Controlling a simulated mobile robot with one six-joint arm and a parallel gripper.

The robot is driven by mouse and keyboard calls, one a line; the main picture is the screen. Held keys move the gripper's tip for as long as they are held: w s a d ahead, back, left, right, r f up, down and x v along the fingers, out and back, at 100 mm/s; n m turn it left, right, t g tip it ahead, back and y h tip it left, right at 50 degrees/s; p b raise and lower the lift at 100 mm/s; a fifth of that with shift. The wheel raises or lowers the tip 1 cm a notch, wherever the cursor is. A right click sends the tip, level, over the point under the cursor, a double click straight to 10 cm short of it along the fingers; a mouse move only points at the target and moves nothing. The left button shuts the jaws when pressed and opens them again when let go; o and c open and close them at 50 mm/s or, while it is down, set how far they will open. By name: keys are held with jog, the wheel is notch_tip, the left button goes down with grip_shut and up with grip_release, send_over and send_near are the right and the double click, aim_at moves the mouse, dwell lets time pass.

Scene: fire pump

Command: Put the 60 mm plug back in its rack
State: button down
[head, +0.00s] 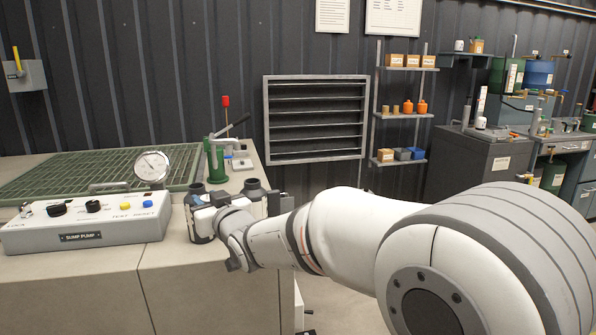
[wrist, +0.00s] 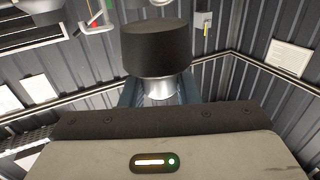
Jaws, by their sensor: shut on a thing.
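My gripper (head: 203,212) is at the front right of the grey bench. It is shut on the plug, which in the wrist view shows a wide black head (wrist: 157,48) on a bright metal neck (wrist: 159,88) between the bluish fingers. A second black cylindrical top (head: 253,184) stands just right of my gripper, partly behind my arm. I cannot make out the rack or read a size on the plug.
A white sump pump control box (head: 85,222) lies left of my gripper. A round gauge (head: 152,166) and a green hand pump (head: 216,158) stand behind it. A green grating (head: 90,172) covers the bench's back left. A wall shelf (head: 402,113) is further right.

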jog(key=w+d+f+m+t+h, duration=0.2)
jog(key=d+f+m+h, duration=0.25)
jog(key=d+f, duration=1.4)
jog(key=w+d+f+m+t+h, duration=0.1)
jog(key=d+f+m+t+h, duration=0.35)
jog(key=d+f, duration=1.4)
jog(key=s+a+r+g+h+p, duration=0.1)
jog(key=s+r+p, duration=0.1)
jog(key=r+p, duration=0.7)
jog(key=s+a+r+n+g+p, duration=0.1)
jog(key=s+r+g+p, duration=0.1)
jog(key=r+p, duration=0.7)
jog(key=shift+s+a+r+n+h, duration=0.2)
jog(key=shift+a+r+n+h, duration=0.1)
jog(key=shift+h, duration=0.1)
